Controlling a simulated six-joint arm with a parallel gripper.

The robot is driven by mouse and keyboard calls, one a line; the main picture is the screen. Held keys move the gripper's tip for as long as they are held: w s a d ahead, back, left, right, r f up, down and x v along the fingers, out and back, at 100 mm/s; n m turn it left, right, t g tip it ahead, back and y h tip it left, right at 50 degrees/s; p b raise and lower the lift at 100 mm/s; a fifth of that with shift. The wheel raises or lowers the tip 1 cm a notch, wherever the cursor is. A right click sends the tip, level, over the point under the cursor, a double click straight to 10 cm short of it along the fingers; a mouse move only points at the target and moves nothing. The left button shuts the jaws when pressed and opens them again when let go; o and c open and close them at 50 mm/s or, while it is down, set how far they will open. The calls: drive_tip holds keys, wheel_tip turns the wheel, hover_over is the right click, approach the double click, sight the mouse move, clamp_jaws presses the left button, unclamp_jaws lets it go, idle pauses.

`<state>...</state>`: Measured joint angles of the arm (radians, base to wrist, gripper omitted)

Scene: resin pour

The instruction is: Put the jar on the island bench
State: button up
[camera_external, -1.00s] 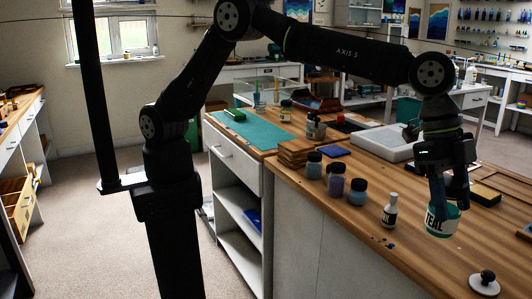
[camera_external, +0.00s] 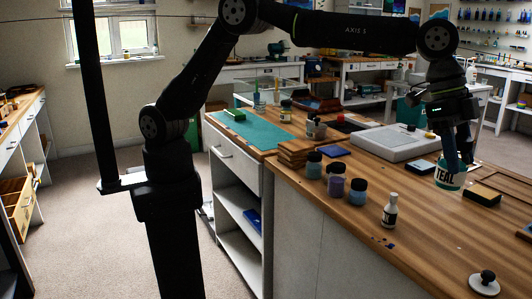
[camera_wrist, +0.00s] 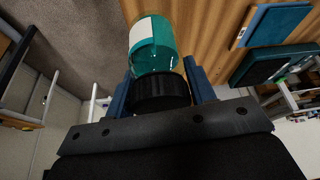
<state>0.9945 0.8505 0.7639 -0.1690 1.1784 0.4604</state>
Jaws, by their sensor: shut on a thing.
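The jar (camera_external: 449,178) is teal with a white label reading "TEAL". My gripper (camera_external: 458,158) is shut on it from above, over the right part of the wooden island bench top (camera_external: 420,230). In the wrist view the jar (camera_wrist: 153,46) shows its teal glass and black lid (camera_wrist: 160,92), with my blue fingers on either side of the lid. The jar looks upright in the external view. I cannot tell whether its base touches the wood or hangs just above it.
Close to the jar's right lies a dark block with a yellowish side (camera_external: 483,195). A black-knobbed white disc (camera_external: 485,283) is in front.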

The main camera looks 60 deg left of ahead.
drive_tip(key=w+a+n+t+y, duration=0.1)
drive_tip(key=w+a+n, duration=0.4)
drive_tip(key=w+a, duration=1.1)
drive_tip(key=w+a+n+t+y, duration=0.15)
drive_tip(key=w+a+n, duration=0.25)
drive_tip(key=w+a, duration=1.15)
drive_tip(key=w+a+n+t+y, duration=0.1)
drive_tip(key=w+a+n, duration=0.15)
drive_tip(key=a, duration=1.25)
drive_tip(key=w+a+n+y, duration=0.1)
drive_tip(key=a+n, duration=0.3)
drive_tip(key=a, duration=1)
drive_tip(key=s+a+n+y, duration=0.1)
drive_tip(key=s+a+n, duration=0.25)
drive_tip(key=a, duration=1.15)
drive_tip(key=s+a+n+y, duration=0.1)
drive_tip(key=s+a+n, duration=0.3)
drive_tip(key=a, duration=1.1)
drive_tip(key=s+a+n+y, duration=0.15)
drive_tip(key=s+a, duration=0.45)
drive_tip(key=a, duration=0.9)
drive_tip(key=shift+n+g, duration=0.35)
drive_tip(key=shift+g, duration=0.1)
drive_tip(key=f, duration=1.5)
drive_tip(key=shift+w+d+f, duration=0.1)
drive_tip(key=shift+w+f, duration=0.2)
